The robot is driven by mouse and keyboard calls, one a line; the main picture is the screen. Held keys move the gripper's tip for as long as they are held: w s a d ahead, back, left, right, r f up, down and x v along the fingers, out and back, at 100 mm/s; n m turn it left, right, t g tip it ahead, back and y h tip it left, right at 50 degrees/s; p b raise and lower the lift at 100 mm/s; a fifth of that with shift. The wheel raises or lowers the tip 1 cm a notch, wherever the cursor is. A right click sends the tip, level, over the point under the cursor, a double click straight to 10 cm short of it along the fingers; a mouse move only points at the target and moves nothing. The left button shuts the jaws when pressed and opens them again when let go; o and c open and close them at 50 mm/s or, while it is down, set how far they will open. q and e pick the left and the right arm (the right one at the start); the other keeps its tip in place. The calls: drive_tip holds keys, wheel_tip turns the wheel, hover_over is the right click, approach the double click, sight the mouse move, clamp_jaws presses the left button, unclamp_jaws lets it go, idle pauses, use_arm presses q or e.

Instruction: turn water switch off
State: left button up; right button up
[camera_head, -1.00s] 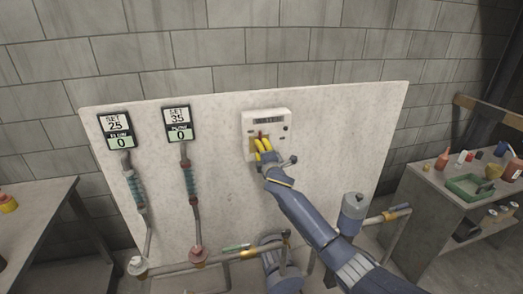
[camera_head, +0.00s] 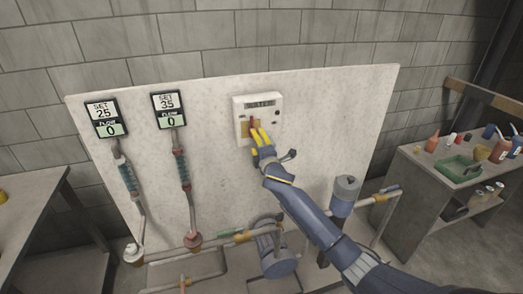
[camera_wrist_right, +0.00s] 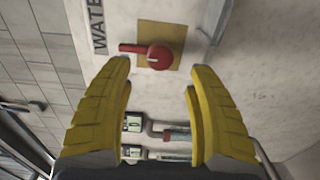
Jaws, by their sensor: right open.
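The water switch is a red knob with a lever arm (camera_wrist_right: 158,56) on a yellow-brown plate (camera_wrist_right: 176,36), below a dark label (camera_wrist_right: 98,25) reading "WATE…" in the right wrist view. In the head view it belongs to the white box (camera_head: 272,104) on the pale panel. My right gripper (camera_head: 254,125) has yellow fingers in front of the box's lower part and partly hides the switch. In the right wrist view the fingers (camera_wrist_right: 158,75) are spread with nothing between them, and the knob lies just beyond their tips. My left gripper is not in view.
Two flow displays (camera_head: 106,117) (camera_head: 169,110) read SET 25 and SET 35, each with flow 0. Pipes and a blue pump (camera_head: 277,258) stand below the panel. A side table (camera_head: 410,165) at right holds a green tray (camera_head: 459,168) and bottles.

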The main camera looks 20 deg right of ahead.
drive_tip(key=shift+s+a, duration=0.1)
drive_tip(key=shift+s, duration=2.8)
